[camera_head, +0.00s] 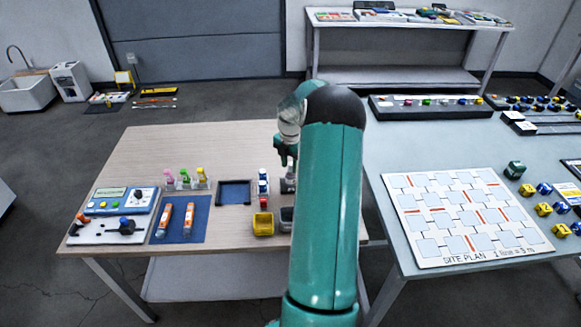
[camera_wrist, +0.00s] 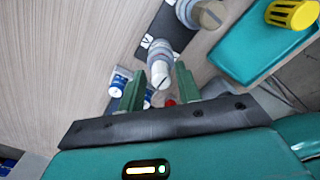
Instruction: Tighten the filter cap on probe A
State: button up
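My gripper (camera_wrist: 162,80) is open, with its two green fingers apart. A grey cylindrical piece with a pale slotted end (camera_wrist: 158,68) stands between and just beyond the fingertips; I cannot tell whether they touch it. A second grey slotted piece (camera_wrist: 198,14) is farther off, at the top. Both are by a dark strip (camera_wrist: 170,28) with a white mark that I cannot read clearly, so I cannot tell which is probe A. In the head view my gripper (camera_head: 286,158) is over the right part of the wooden table, above a grey piece (camera_head: 288,182), partly hidden by my arm.
Blue-and-white containers (camera_wrist: 120,82) stand close left of my fingers. A teal tray (camera_wrist: 240,50) holds a yellow ribbed piece (camera_wrist: 291,13). In the head view, a yellow bin (camera_head: 263,225), a dark square tray (camera_head: 235,193) and orange tubes (camera_head: 164,219) share the table. Its back left is clear.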

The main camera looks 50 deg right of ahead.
jog(key=c, duration=0.6)
jog(key=shift+o, duration=0.2)
jog(key=m, duration=0.9)
jog(key=o, duration=0.5)
jog(key=shift+o, duration=0.2)
